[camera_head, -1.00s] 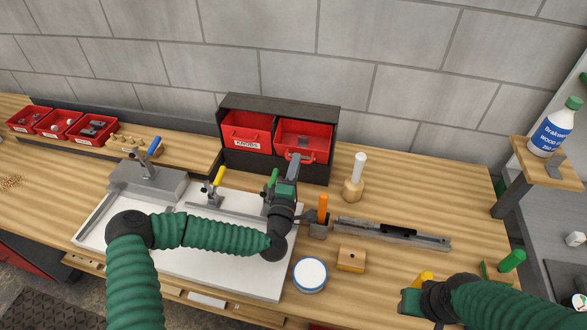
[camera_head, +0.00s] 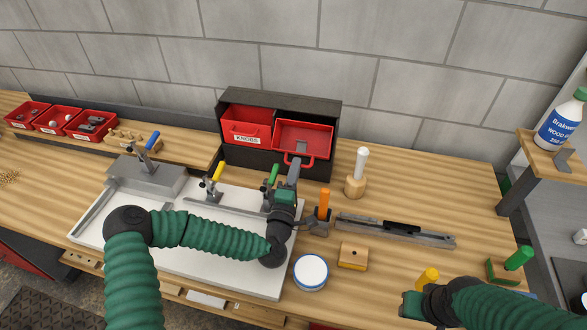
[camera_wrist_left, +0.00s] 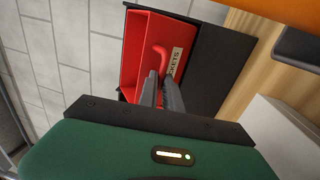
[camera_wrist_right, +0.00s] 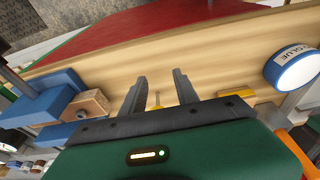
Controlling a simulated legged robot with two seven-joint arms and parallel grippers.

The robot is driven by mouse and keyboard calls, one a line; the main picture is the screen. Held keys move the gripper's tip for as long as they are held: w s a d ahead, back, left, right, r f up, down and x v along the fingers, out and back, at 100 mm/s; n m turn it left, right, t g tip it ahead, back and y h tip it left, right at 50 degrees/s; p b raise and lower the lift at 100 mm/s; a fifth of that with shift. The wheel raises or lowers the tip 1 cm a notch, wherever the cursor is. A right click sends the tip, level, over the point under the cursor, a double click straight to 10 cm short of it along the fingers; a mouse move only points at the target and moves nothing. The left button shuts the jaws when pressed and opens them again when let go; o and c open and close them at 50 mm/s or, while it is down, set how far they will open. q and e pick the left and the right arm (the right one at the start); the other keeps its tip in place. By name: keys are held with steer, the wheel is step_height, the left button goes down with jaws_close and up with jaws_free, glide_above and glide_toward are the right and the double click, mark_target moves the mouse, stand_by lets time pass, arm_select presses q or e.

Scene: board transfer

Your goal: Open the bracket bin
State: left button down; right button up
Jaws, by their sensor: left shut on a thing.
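The bracket bin (camera_head: 318,140) is the right-hand red bin in the dark cabinet (camera_head: 284,101). It is partly pulled out, and a grey piece (camera_head: 301,147) shows inside. My left gripper (camera_head: 293,168) is at its front, shut on the red handle. The left wrist view shows the handle (camera_wrist_left: 160,52) between the fingers (camera_wrist_left: 160,88) and a partly hidden label (camera_wrist_left: 175,62) ending in "KETS". My right gripper (camera_wrist_right: 160,88) is open and empty over the front of the bench; its fingertips are out of the head view.
The red KNOBS bin (camera_head: 243,127) sits left of the bracket bin. A white-handled tool (camera_head: 361,163) stands right of the cabinet. Below are a clamp with a yellow handle (camera_head: 217,172), an orange-handled tool (camera_head: 324,199), a metal rail (camera_head: 395,231) and a round tin (camera_head: 310,271).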

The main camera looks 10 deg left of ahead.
arm_select(q)
steer(key=shift+s+d+f, duration=0.15)
steer(key=shift+d+f, duration=0.15)
steer(key=shift+f, duration=0.2)
steer(key=c, duration=1.6)
jaws_free()
arm_select(e)
steer(key=shift+d+f, duration=0.1)
steer(key=shift+d, duration=0.05)
arm_select(q)
steer(key=shift+o, duration=0.3)
steer(key=shift+w+d, duration=0.1)
steer(key=shift+w, duration=0.1)
arm_select(e)
steer(key=shift+w+d+f, duration=0.1)
steer(key=shift+w+d, duration=0.05)
arm_select(q)
steer(key=shift+r, duration=0.1)
steer(key=s, duration=0.3)
steer(key=s+f+b, duration=0.1)
steer(key=s, duration=0.3)
steer(key=s+f, duration=0.1)
steer(key=s, duration=0.3)
arm_select(e)
steer(key=shift+f, duration=0.65)
arm_select(q)
steer(key=shift+s, duration=0.4)
steer(key=shift+f, duration=0.1)
